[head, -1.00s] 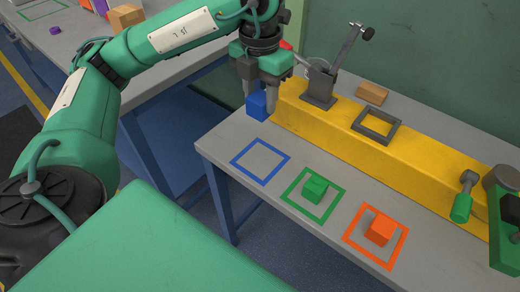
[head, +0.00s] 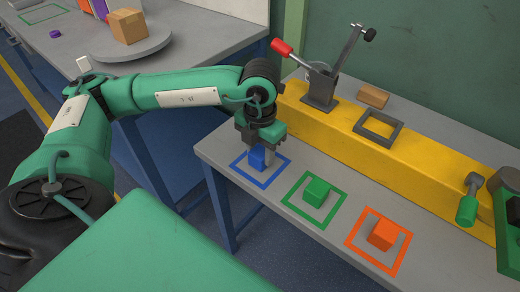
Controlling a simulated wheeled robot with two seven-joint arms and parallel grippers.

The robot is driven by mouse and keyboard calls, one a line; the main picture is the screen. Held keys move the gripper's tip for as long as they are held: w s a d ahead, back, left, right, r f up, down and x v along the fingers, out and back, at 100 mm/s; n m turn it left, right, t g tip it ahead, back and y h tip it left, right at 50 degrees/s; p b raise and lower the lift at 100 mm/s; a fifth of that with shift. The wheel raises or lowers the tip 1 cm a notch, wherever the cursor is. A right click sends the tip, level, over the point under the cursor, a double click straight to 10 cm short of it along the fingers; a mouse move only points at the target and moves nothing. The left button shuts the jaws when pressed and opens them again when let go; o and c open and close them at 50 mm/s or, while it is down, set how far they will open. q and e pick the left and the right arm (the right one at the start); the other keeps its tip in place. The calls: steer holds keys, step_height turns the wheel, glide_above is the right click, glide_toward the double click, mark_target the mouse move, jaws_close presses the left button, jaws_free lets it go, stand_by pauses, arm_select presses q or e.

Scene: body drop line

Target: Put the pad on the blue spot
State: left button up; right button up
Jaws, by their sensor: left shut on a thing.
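A blue pad (head: 257,160), a small block, is between the fingers of my left gripper (head: 261,155), which is shut on it. The pad is over the blue square outline (head: 242,174) on the grey table, toward its upper part. I cannot tell whether the pad touches the table. The gripper points down and hides the pad's top and part of the outline's far side. My right gripper is not in view.
A green block (head: 317,191) sits in a green outline and an orange block (head: 383,234) in an orange outline to the right. A yellow beam (head: 340,131) with a lever clamp (head: 321,85) and a grey square frame (head: 378,127) runs behind.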

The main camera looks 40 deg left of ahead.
mark_target(260, 152)
arm_select(q)
steer(key=o, duration=1)
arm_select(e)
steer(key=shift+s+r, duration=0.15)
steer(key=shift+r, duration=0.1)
arm_select(q)
steer(key=shift+r, duration=0.25)
step_height(260, 152, up, 12)
steer(key=shift+f+p, duration=0.15)
steer(key=shift+p, duration=0.25)
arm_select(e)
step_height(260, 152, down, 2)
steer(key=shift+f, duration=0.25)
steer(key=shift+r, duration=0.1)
